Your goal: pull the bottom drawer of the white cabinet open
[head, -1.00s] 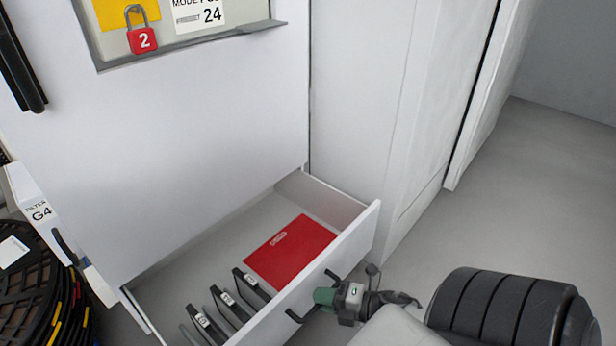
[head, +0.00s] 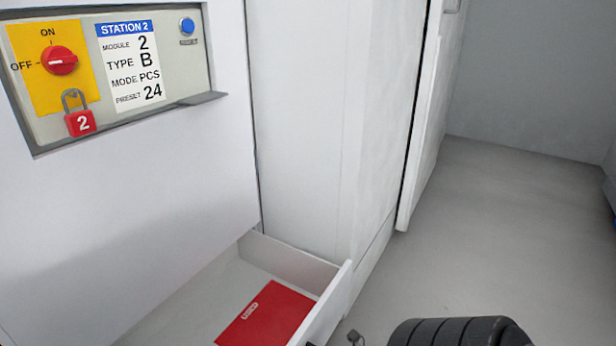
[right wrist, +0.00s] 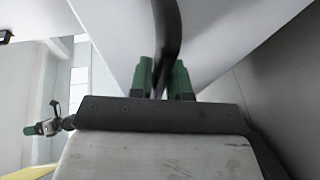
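The white cabinet (head: 130,225) fills the left of the head view. Its bottom drawer (head: 335,300) stands open, with a flat red case (head: 265,314) inside. The lower part of the drawer and its handle are cut off by the frame's bottom edge. In the right wrist view, a dark curved handle (right wrist: 166,30) runs between the green fingers of my right gripper (right wrist: 161,80). The fingers look closed on it. My left gripper is not seen for certain.
A control panel (head: 190,75) with a red switch (head: 60,61) and a red padlock (head: 80,123) is set in the cabinet. Tall white panels (head: 310,130) stand to its right. Grey floor (head: 480,230) is clear at the right.

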